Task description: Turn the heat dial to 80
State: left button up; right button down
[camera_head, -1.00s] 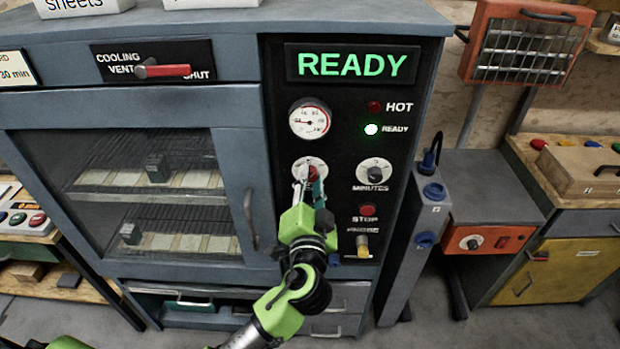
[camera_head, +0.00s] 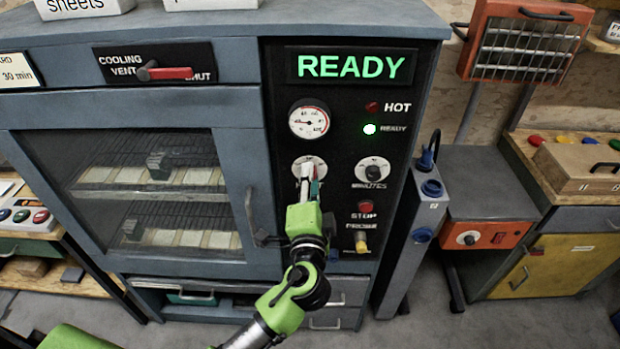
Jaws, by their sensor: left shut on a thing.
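The heat dial (camera_head: 301,163) is on the black control panel (camera_head: 342,276) of a blue-grey oven, below a round gauge (camera_head: 309,121). Its white scale shows only in part, and its knob and setting are hidden behind my gripper. My left gripper (camera_head: 309,175) is at the dial, shut on its knob, with the green arm coming up from below. The sign above reads READY in green (camera_head: 352,66), and the small ready lamp (camera_head: 369,129) is lit. My right gripper is not in view.
The minutes dial (camera_head: 373,172) is close to the right of my gripper, with the red stop button (camera_head: 366,207) and a yellow probe plug (camera_head: 361,243) below it. The oven door handle (camera_head: 252,220) sticks out to the left. A blue-grey post (camera_head: 416,245) stands right of the oven.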

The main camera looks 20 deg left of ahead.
pick_arm(q)
jog(key=o, duration=1.1)
jog(key=shift+o, duration=0.2)
jog(key=v, duration=1.2)
